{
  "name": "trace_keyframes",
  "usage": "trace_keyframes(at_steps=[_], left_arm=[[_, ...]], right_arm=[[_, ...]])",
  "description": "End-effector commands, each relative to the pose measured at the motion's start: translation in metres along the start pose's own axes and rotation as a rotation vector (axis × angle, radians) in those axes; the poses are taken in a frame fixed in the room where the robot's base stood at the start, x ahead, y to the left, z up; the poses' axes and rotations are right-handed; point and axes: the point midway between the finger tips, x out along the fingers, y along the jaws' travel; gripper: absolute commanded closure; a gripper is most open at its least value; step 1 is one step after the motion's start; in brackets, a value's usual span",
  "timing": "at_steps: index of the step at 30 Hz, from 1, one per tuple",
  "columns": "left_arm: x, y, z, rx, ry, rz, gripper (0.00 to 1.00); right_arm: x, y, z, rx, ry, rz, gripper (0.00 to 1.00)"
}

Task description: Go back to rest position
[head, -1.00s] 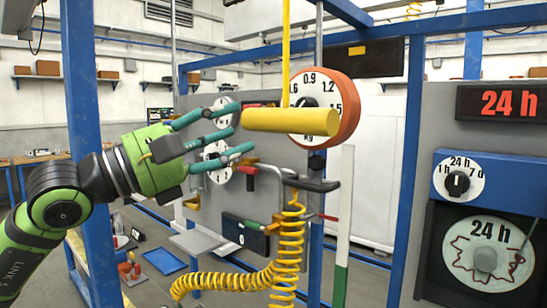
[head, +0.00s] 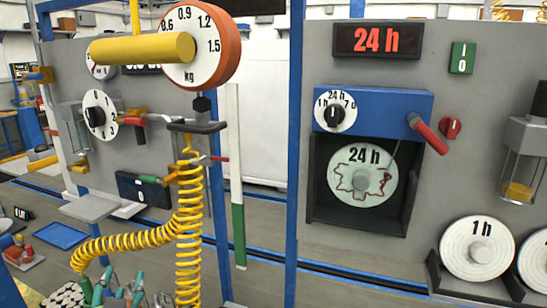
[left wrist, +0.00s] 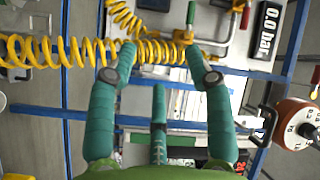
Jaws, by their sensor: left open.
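My left gripper (head: 113,290) shows only in part at the bottom left edge of the head view, with its teal fingers low in front of the floor. In the left wrist view its fingers (left wrist: 161,50) are spread apart and empty. The yellow coiled hose (left wrist: 75,50) passes across behind the fingertips there; I cannot tell how far behind. My right gripper is in neither view.
The yellow coiled hose (head: 187,222) hangs from the left panel, below the round kg scale (head: 221,60) and its yellow bar (head: 142,48). A blue post (head: 296,150) separates this from the right panel (head: 455,110). A blue tray (head: 61,235) lies low at left.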

Motion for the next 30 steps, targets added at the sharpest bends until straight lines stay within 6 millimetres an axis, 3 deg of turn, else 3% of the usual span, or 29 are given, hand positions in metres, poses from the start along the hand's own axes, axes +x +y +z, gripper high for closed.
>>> trace_keyframes(at_steps=[1, 3, 6, 9, 15, 21, 30], left_arm=[[-0.013, 0.030, 0.024, -0.070, -0.094, 0.093, 0.48], [-0.036, 0.069, 0.054, -0.155, -0.226, 0.216, 0.48], [-0.077, 0.119, 0.088, -0.261, -0.405, 0.380, 0.48], [-0.119, 0.156, 0.109, -0.340, -0.556, 0.515, 0.48], [-0.194, 0.204, 0.130, -0.443, -0.787, 0.720, 0.48], [-0.261, 0.234, 0.137, -0.513, -0.972, 0.886, 0.48], [-0.246, 0.310, 0.188, -0.486, -0.995, 0.897, 0.48]], right_arm=[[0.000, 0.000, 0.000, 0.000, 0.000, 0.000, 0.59], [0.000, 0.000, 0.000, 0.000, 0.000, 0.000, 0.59], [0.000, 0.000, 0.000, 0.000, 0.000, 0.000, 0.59], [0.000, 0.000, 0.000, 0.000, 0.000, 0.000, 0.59], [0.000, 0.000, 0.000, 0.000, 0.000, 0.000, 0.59], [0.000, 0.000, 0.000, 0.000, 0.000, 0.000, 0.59], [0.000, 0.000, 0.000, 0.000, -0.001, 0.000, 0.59]])
